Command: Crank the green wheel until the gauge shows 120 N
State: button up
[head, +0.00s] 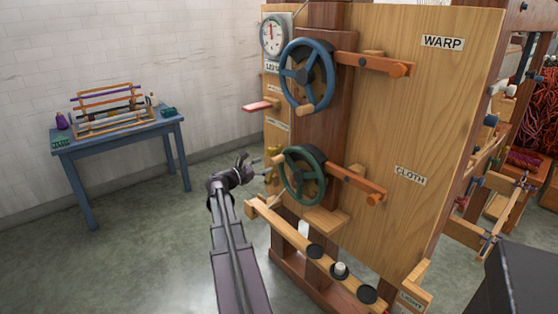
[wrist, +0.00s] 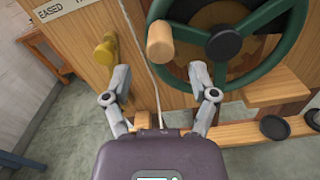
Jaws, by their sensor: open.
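The green wheel (head: 322,180) is mounted low on the wooden panel, with dark spokes and hub. In the wrist view the green wheel (wrist: 193,34) fills the upper right. Its pale wooden crank handle (wrist: 160,40) sticks out at the left of the rim. My gripper (wrist: 158,75) is open, its fingers apart and empty, with the handle showing beyond and between the fingertips. In the head view my gripper (head: 258,168) is just left of the wheel. The round white gauge (head: 272,35) is at the panel's top left; its needle points about upward, but the numbers are too small to read.
A blue wheel (head: 307,76) with its own handle sits above. A yellow knob (wrist: 106,50) is near my left finger. A red lever (head: 257,106) juts left. A wooden ledge with dark cups (head: 367,294) runs below. A blue table (head: 64,150) stands left; the floor between is clear.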

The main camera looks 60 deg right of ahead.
aim_at(279, 159)
jog(key=x, duration=0.7)
jog(key=shift+s+d, duration=0.15)
jog(key=shift+d, duration=0.15)
jog(key=shift+c, duration=0.2)
grip_shut()
